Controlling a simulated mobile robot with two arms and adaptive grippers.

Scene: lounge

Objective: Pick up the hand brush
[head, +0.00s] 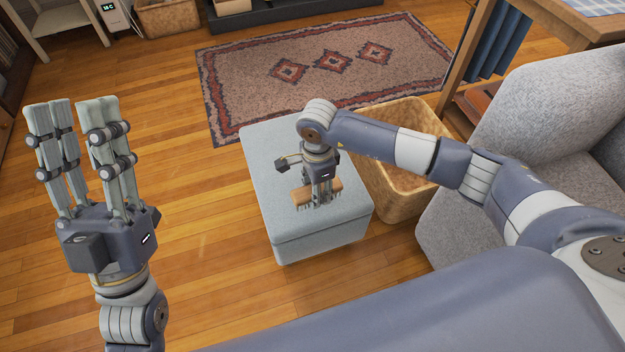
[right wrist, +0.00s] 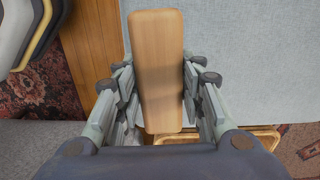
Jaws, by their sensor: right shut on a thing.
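The hand brush (head: 302,197) has a light wooden back and short bristles below it. It is over the top of the grey-blue ottoman (head: 275,160); I cannot tell whether its bristles touch the surface. My right gripper (head: 321,194) points down from above and is shut on the brush around its middle, hiding that part. In the right wrist view the wooden back of the brush (right wrist: 160,75) runs lengthwise between the fingers (right wrist: 163,95). My left gripper (head: 80,120) is raised at the left, fingers pointing up, open and empty, well away from the brush.
A wicker basket (head: 400,175) stands right beside the ottoman, below my right arm. A grey armchair (head: 540,120) is at the right, near a wooden shelf table (head: 560,22). A patterned rug (head: 240,75) lies behind. The wooden floor left of the ottoman is clear.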

